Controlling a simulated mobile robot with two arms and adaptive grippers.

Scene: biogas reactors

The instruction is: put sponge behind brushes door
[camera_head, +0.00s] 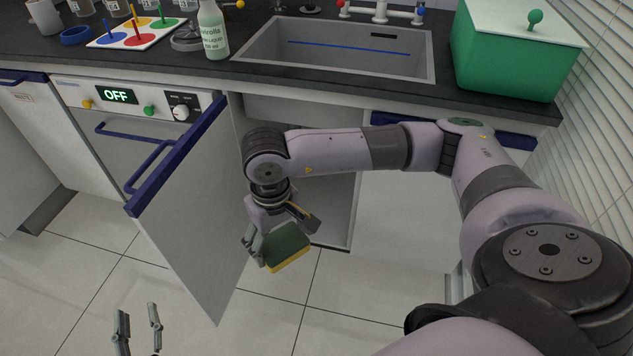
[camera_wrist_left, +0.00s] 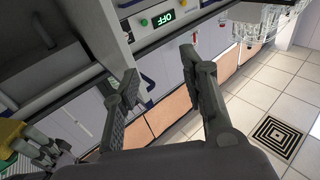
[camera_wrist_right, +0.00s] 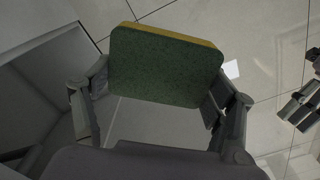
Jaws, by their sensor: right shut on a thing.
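The sponge (camera_head: 284,246), green with a yellow layer, is held by my right gripper (camera_head: 268,242) in front of the cabinet under the sink. In the right wrist view the sponge (camera_wrist_right: 165,68) sits between the two fingers of my right gripper (camera_wrist_right: 160,105). It also shows at the left edge of the left wrist view (camera_wrist_left: 12,136). A cabinet door (camera_head: 195,215) with a blue edge handle stands open to the left of the sponge. My left gripper (camera_head: 138,325) is open and empty, low over the floor; it also shows in the left wrist view (camera_wrist_left: 162,95). No brushes can be made out.
The sink (camera_head: 340,50) is set in the dark counter. A soap bottle (camera_head: 212,30), a tray with coloured pegs (camera_head: 138,32) and a green box (camera_head: 515,55) stand on the counter. An appliance (camera_head: 130,100) reading OFF is left of the open door. The floor in front is clear.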

